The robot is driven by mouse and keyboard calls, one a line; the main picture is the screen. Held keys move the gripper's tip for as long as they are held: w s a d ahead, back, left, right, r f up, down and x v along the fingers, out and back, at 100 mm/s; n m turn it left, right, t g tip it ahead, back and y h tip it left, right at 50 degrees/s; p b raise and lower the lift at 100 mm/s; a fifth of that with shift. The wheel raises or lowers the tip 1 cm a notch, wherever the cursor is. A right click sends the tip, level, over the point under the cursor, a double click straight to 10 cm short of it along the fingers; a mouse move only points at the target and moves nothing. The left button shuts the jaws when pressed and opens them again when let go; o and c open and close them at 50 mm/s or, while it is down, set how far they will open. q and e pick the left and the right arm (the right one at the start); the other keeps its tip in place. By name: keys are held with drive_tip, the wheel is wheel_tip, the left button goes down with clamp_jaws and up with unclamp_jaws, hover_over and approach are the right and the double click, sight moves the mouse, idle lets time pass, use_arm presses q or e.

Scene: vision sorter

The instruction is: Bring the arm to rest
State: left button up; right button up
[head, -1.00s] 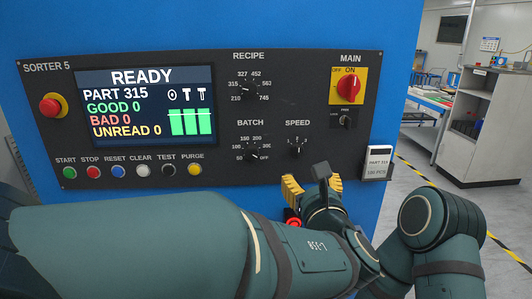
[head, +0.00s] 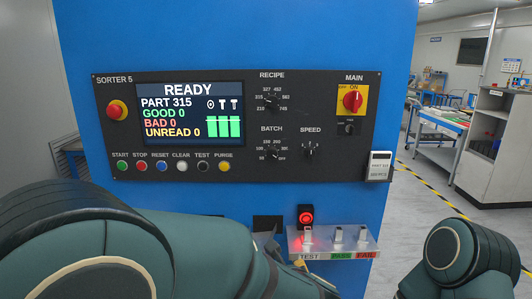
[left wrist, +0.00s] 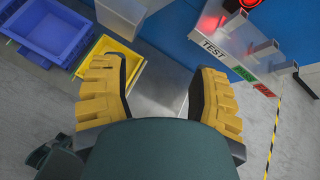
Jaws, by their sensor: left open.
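My left arm (head: 90,235) comes in low from the left in the head view, below the sorter's control panel. Its gripper is mostly hidden there behind the arm. In the left wrist view the left gripper (left wrist: 160,92) has its two yellow fingers wide apart with nothing between them. It points down past a grey metal surface (left wrist: 160,75), apart from the labelled tray. A part of my right arm (head: 465,255) shows at the lower right in the head view; its gripper is out of view.
The blue sorter's control panel (head: 240,120) reads READY. Below it is a clear tray (head: 350,247) marked TEST, PASS, FAIL, under a lit red light (head: 306,216). A blue bin (left wrist: 60,30) and yellow bin (left wrist: 118,62) are near the left finger. Open floor (head: 415,215) lies right.

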use_arm(q)
drive_tip(key=s+a+f+n+g+h, duration=0.2)
drive_tip(key=s+f+n, duration=0.4)
drive_tip(key=f+n, duration=0.3)
drive_tip(key=s+a+f+n+g+h, duration=0.2)
drive_tip(key=s+a+f+n+g, duration=0.2)
drive_tip(key=f+n, duration=0.6)
drive_tip(key=s+a+f+n+g+h, duration=0.2)
drive_tip(key=s+a+f+n, duration=0.5)
drive_tip(key=f+n, duration=0.3)
drive_tip(key=a+n, duration=0.1)
drive_tip(key=n, duration=0.2)
drive_tip(key=shift+s+g, duration=0.4)
drive_tip(key=shift+c, duration=0.4)
